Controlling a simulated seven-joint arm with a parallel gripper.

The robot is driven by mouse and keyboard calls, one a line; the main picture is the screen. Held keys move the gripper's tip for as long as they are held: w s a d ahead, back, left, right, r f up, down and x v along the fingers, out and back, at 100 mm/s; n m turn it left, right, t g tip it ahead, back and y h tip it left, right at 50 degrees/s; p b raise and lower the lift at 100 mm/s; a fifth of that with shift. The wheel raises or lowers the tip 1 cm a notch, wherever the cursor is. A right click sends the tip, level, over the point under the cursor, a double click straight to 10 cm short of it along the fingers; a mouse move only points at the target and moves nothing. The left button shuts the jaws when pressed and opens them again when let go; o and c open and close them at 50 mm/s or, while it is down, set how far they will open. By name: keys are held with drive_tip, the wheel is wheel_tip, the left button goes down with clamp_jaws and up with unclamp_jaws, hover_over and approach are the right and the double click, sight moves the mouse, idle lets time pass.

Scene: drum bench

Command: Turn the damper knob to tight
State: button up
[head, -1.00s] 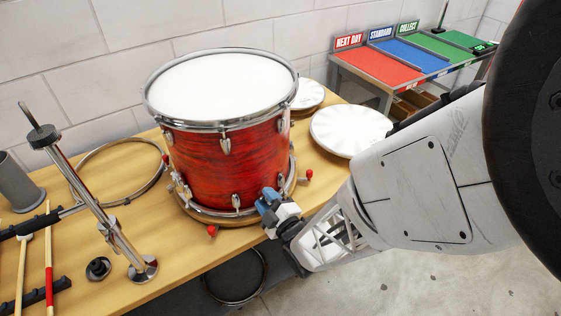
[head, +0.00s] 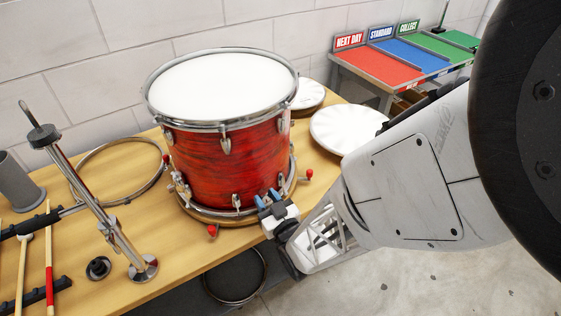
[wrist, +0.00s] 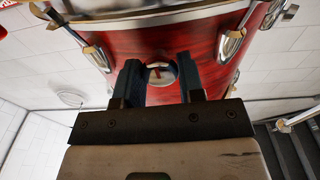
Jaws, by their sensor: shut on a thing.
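The red drum (head: 225,165) stands upright on the wooden bench, with a white head and chrome hoops. The damper knob (wrist: 160,74) is a small round metal piece with a red mark, on the drum's red shell in the wrist view. My gripper (wrist: 161,70) has its two blue fingers on either side of the knob and is shut on it. In the head view my gripper (head: 269,198) is at the drum's lower front right, and there its fingers hide the knob. I cannot read any tight marking.
Red-tipped clamps (head: 309,174) stick out around the drum's base. White cymbal-like discs (head: 345,127) lie behind right. The sorting table (head: 385,65) stands at the back right.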

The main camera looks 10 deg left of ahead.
drive_tip(key=m, duration=0.6)
drive_tip(key=shift+m+h, duration=0.3)
drive_tip(key=shift+m, duration=0.1)
drive_tip(key=m, duration=0.6)
drive_tip(key=o, duration=0.6)
drive_tip(key=shift+o, duration=0.2)
drive_tip(key=shift+s+d, duration=0.15)
drive_tip(key=v, duration=0.7)
drive_tip(key=shift+s, duration=0.2)
drive_tip(key=shift+r, duration=0.1)
